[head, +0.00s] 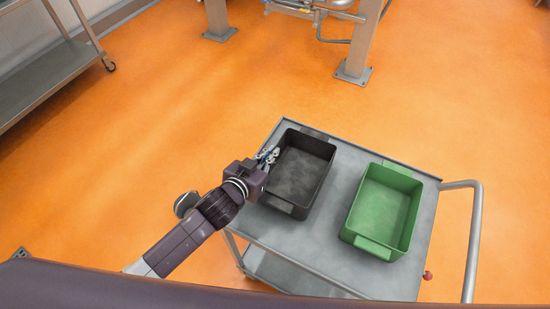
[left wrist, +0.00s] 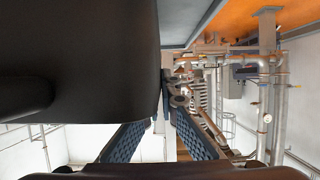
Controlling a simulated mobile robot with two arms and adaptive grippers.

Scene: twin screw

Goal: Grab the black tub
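The black tub (head: 318,180) stands empty and upright on the left part of a grey cart. My left gripper (head: 270,154) is at the tub's left long side, close to its rim. In the left wrist view the tub's dark wall (left wrist: 80,60) fills the upper left. The two blue-padded fingers of my left gripper (left wrist: 163,125) are spread apart there, and the tub hides part of the left finger. I cannot tell whether the fingers touch the tub. My right gripper is not in view.
A green tub (head: 409,215) stands right of the black tub on the same cart (head: 330,246). The cart has a tubular handle (head: 475,235) on its right. A metal shelf (head: 45,80) is at the far left. Orange floor lies open around the cart.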

